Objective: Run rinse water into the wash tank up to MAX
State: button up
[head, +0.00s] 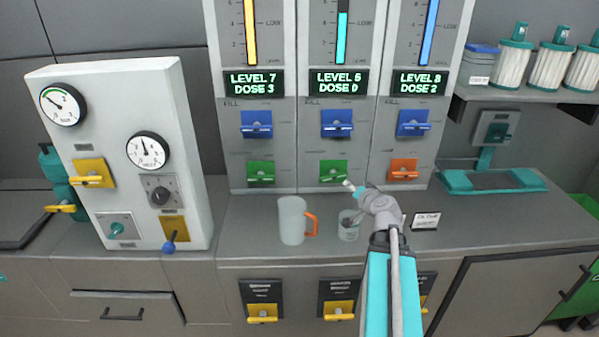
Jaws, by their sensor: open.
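No tank or MAX mark is legible. Three dispenser columns stand at the back, with yellow (250,35), cyan (341,40) and blue (429,35) level tubes. Their displays read level 7 dose 3, level 5 or 6 dose 0, and level 8 dose 2. Each has a blue upper lever, such as the middle one (337,124). Lower levers are green at left (261,173) and middle (334,172), orange at right (403,170).
A pale jug (292,221) with an orange handle stands left of the cup. A white gauge panel (125,200) with yellow levers is at left. A small card (425,221), a teal-based stand (490,181) and a filter shelf (520,94) are at right. Yellow-handled fittings (262,308) line the counter front.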

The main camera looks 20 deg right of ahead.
jog(key=shift+w+a+f+n+g+p, duration=1.7)
jog(key=shift+w+a+n+g, duration=0.75)
jog(key=shift+a, duration=1.4)
jog(key=w+a+r+n+g+h+p, duration=0.3)
jog(key=w+a+r+n+h+p, duration=0.1)
jog(key=w+a+r+h+p, duration=0.1)
jog(key=shift+w+a+r+h, duration=0.4)
jog(key=shift+r+h, duration=0.4)
jog(key=shift+h, duration=0.2)
jog(key=shift+s, duration=0.15)
